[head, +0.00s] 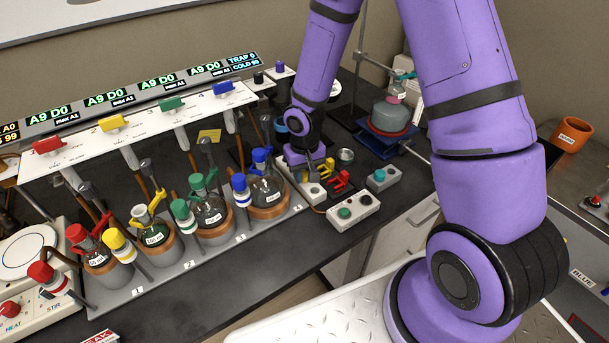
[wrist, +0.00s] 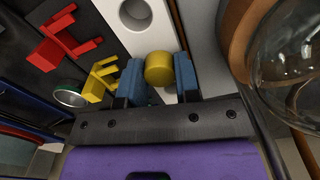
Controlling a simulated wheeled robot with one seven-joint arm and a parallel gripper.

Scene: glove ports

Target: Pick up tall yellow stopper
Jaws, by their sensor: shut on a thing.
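The yellow stopper (wrist: 158,68) is a round yellow cylinder between the two blue fingers of my gripper (wrist: 160,75) in the wrist view. The fingers are shut on it from both sides. Just beyond it is a white block (wrist: 152,38) with one empty round hole. I cannot tell whether the stopper's lower end is still in the block. In the head view my gripper (head: 306,172) points down over the white block (head: 313,194) at the right end of the flask row. The stopper cannot be made out there.
A yellow clip (wrist: 103,80) and a red clip (wrist: 62,40) lie close beside the fingers. A glass flask (head: 267,190) in a brown-rimmed holder stands just left of my gripper. A grey button box (head: 354,210) is in front. Dark bench (head: 240,270) is bare before the flask rack.

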